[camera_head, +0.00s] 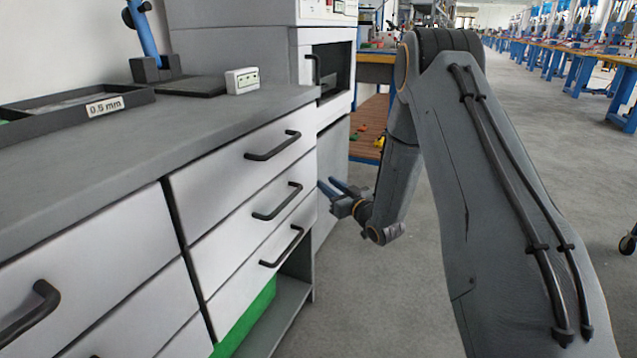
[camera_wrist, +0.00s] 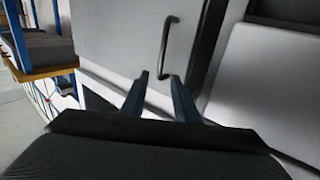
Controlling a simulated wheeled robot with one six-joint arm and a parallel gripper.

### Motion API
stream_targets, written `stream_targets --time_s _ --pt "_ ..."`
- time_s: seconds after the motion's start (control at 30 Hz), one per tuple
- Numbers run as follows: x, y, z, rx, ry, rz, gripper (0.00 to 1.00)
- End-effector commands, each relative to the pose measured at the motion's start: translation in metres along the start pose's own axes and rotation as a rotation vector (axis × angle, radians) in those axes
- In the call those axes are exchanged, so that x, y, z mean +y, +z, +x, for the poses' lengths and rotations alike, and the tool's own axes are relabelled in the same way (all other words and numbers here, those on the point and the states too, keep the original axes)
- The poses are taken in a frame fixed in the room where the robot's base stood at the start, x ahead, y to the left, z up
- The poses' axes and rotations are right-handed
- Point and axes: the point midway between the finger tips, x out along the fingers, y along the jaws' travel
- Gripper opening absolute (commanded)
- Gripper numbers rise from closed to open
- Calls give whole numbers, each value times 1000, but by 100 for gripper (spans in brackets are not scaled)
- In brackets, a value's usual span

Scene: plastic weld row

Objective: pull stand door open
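The stand door is a plain grey panel (camera_wrist: 120,40) in the wrist view, and appears shut. A dark upright bar handle (camera_wrist: 170,38) is on it. My gripper (camera_wrist: 159,76) is open, with its two blue fingers pointing at the door. In the picture the handle's lower end falls between the fingertips; I cannot tell whether they reach it in depth. In the head view, my gripper (camera_head: 329,186) is beside the grey stand (camera_head: 333,160) under the white machine; the door handle is not visible there.
A drawer cabinet (camera_head: 244,190) with black bar handles stands left of my gripper. A light panel (camera_wrist: 265,85) is at the right in the wrist view. A wooden-shelved rack (camera_head: 367,146) stands behind. The grey floor (camera_head: 400,290) between the cabinet and my arm is clear.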

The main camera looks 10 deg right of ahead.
Motion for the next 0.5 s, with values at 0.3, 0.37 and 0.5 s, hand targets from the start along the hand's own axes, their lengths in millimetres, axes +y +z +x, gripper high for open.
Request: stream_targets --time_s 0.3,0.37,0.5 --pt "-1 1 49 1 -1 -1 28" --pt "-1 2 54 -1 -1 0 28" --pt "0 0 62 -1 1 1 28"
